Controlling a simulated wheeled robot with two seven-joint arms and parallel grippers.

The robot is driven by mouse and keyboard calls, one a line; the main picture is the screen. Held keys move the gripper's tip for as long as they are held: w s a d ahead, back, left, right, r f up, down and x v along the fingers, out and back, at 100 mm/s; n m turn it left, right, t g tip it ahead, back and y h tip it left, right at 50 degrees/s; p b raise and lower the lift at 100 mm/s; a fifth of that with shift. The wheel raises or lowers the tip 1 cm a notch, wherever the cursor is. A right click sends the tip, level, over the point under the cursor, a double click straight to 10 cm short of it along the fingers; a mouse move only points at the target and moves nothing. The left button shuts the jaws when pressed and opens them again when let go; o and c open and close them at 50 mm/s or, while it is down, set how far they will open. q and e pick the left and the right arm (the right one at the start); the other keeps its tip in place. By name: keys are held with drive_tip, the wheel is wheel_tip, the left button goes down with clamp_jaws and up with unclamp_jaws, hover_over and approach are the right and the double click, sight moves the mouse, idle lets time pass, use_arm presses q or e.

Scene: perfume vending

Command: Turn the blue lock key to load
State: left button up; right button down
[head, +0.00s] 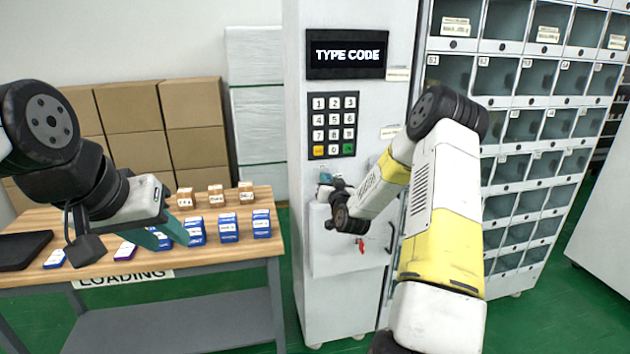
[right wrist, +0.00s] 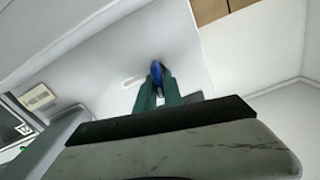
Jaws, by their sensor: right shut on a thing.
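The blue lock key (right wrist: 157,73) sits on the white front of the vending machine (head: 297,110). My right gripper (right wrist: 158,88) has its green fingers closed around the key in the right wrist view. A short white mark lies beside the key on the panel. In the head view my right gripper (head: 325,180) is at the machine's front below the keypad, and my own wrist hides the key there. My left gripper (head: 158,240) hangs over the loading table; its fingertips are partly hidden, so its opening is unclear.
The loading table (head: 240,262) holds several blue boxes (head: 228,228) and small brown boxes (head: 216,196). The machine has a display (head: 347,53) reading TYPE CODE and a keypad (head: 333,125). A red key (head: 362,247) shows lower down. The compartment cabinet (head: 520,150) stands at right.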

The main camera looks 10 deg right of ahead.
drive_tip(key=m, duration=0.3)
drive_tip(key=shift+d+m, duration=0.2)
drive_tip(key=shift+m, duration=0.1)
drive_tip(key=m, duration=0.4)
drive_tip(key=shift+d+f+m, duration=0.2)
drive_tip(key=shift+f+m, duration=0.05)
drive_tip(key=shift+m, duration=0.05)
drive_tip(key=m, duration=0.4)
drive_tip(key=shift+d+f, duration=0.1)
drive_tip(key=shift+f, duration=0.1)
drive_tip(key=shift+f+m, duration=0.1)
drive_tip(key=shift+m, duration=1.5)
drive_tip(key=c, duration=1.5)
unclamp_jaws()
